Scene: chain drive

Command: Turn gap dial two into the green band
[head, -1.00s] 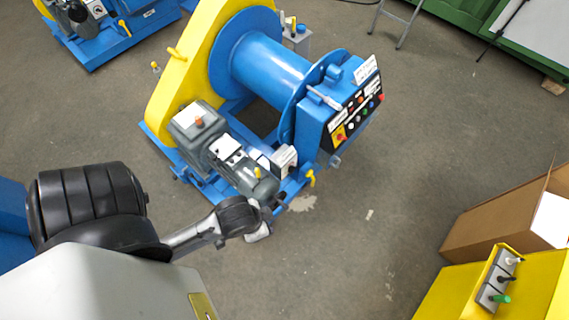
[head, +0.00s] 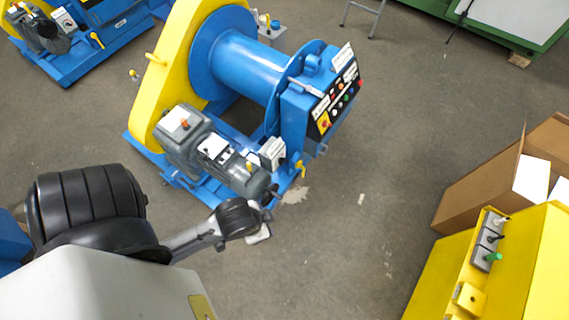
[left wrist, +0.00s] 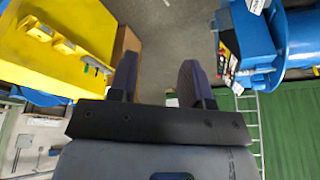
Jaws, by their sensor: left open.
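No gap dial and no green band can be made out in either view. My left gripper (left wrist: 157,66) is open and empty in the left wrist view, its two dark fingers apart over bare floor. In the head view my left arm reaches in from the left, and its far end is in front of the blue and yellow winch (head: 255,65); the fingers are too small to tell there. A yellow cabinet (head: 535,270) with a grey switch strip (head: 488,240) stands at the lower right. It also shows at upper left in the left wrist view (left wrist: 85,25). My right gripper is not in view.
An open cardboard box (head: 480,190) stands behind the yellow cabinet. The winch carries a black button panel (head: 338,105) and a grey motor (head: 225,160). Another blue machine (head: 85,50) is at upper left. Floor (head: 400,130) between winch and cabinet is clear.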

